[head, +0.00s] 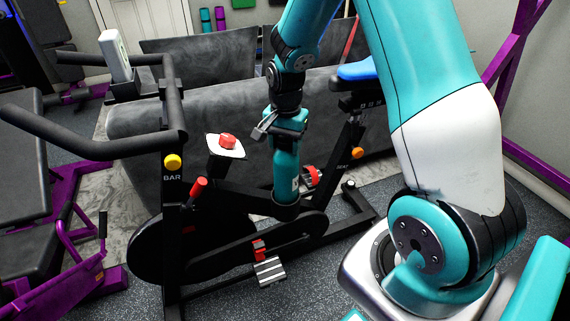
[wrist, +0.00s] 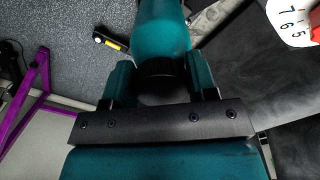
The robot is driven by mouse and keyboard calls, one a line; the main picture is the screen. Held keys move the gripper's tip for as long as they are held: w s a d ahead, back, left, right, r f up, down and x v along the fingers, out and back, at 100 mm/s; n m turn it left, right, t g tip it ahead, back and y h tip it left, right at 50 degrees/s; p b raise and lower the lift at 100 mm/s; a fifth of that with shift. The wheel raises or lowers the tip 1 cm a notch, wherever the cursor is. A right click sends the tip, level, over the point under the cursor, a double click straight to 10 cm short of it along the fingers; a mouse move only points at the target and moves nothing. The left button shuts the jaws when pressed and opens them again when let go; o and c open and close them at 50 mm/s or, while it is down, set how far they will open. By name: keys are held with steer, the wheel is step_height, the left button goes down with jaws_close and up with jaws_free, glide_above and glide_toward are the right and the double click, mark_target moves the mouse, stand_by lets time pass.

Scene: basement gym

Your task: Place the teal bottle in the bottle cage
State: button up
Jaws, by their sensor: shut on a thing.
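The teal bottle (head: 286,170) stands roughly upright below my gripper (head: 283,126) in the head view, over the frame of the exercise bike. My gripper is shut on its upper end. In the wrist view the bottle (wrist: 163,32) runs away between the two teal fingers of my gripper (wrist: 160,84), with a dark cap or collar near them. The bottle cage (head: 287,211) shows as a dark round holder on the bike frame, at the bottle's lower end. The bottle's bottom is hidden there and seems to be within the rim; how deep I cannot tell.
A red knob (head: 228,141) on a white numbered plate stands left of the bottle. The bike's handlebar (head: 120,148) is farther left, the blue saddle (head: 356,71) right and behind, and a pedal (head: 269,270) below. A dark padded bench (head: 140,110) lies behind.

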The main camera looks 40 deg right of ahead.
mark_target(286, 160)
step_height(286, 160, down, 6)
steer(key=shift+r+b, duration=0.15)
steer(key=shift+b, duration=0.2)
steer(key=o, duration=1.2)
